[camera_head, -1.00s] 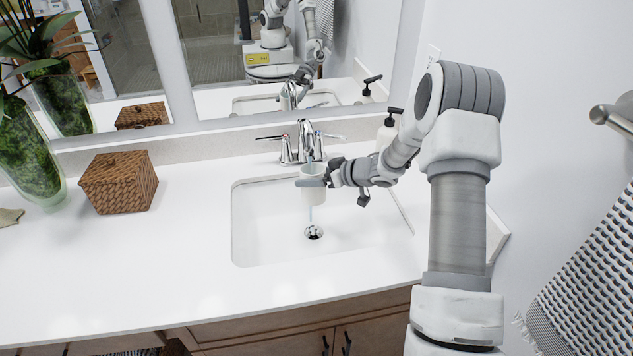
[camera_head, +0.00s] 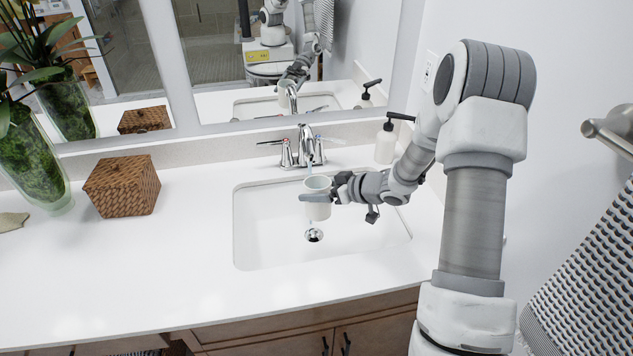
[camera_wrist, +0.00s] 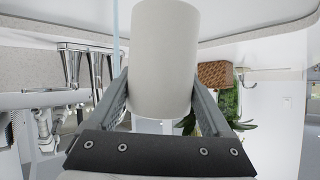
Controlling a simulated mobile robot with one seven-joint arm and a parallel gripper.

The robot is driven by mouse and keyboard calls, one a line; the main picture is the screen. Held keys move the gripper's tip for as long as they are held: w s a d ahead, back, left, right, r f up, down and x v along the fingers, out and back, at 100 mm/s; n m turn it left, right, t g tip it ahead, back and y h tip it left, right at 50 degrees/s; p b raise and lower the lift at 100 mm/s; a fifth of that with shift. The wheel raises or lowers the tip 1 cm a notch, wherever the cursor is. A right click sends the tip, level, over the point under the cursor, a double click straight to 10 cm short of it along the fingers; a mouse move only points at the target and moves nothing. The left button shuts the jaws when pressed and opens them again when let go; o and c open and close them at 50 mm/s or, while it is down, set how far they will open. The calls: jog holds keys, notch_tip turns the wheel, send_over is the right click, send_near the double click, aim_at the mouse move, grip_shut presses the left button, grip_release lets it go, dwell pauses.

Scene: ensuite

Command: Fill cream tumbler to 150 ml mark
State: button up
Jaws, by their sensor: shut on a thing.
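The cream tumbler (camera_head: 317,211) is upright above the sink basin (camera_head: 265,235), just in front of the faucet (camera_head: 304,147). My gripper (camera_head: 318,197) is shut on it, one finger on each side. In the wrist view, the picture is upside down and the tumbler (camera_wrist: 164,55) fills the middle between the fingers. A thin pale-blue water stream (camera_head: 310,163) runs from the spout down behind the tumbler's back rim. The wrist view shows the stream (camera_wrist: 116,35) along the tumbler's faucet side, outside its wall. The 150 ml mark and the water level inside cannot be made out.
The drain (camera_head: 313,235) lies below the tumbler. A soap dispenser (camera_head: 385,143) stands behind my wrist, right of the faucet. A woven box (camera_head: 122,187) and a glass vase with a plant (camera_head: 35,160) stand on the left counter. The counter's middle is clear.

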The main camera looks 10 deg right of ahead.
jog(key=shift+s+r+p, duration=0.5)
jog(key=shift+r+p, duration=0.6)
jog(key=shift+r, duration=0.25)
jog(key=shift+s+r+p, duration=0.5)
jog(key=shift+r+p, duration=0.65)
jog(key=shift+r, duration=0.2)
jog(key=shift+s+r+p, duration=0.5)
jog(key=shift+r+p, duration=0.6)
jog(key=shift+r, duration=0.25)
jog(key=shift+s+d+r+m+t+h, duration=0.15)
jog(key=shift+s+m+t+h, duration=0.35)
jog(key=shift+m+h, duration=0.95)
jog(key=shift+s+a+r+m+t+h, duration=0.1)
jog(key=shift+s+m+t+h, duration=0.15)
jog(key=shift+m+t+h, duration=0.8)
jog(key=shift+s+d+r+m+t+h, duration=0.15)
jog(key=shift+s+m+h, duration=0.25)
jog(key=shift+m+h, duration=1.4)
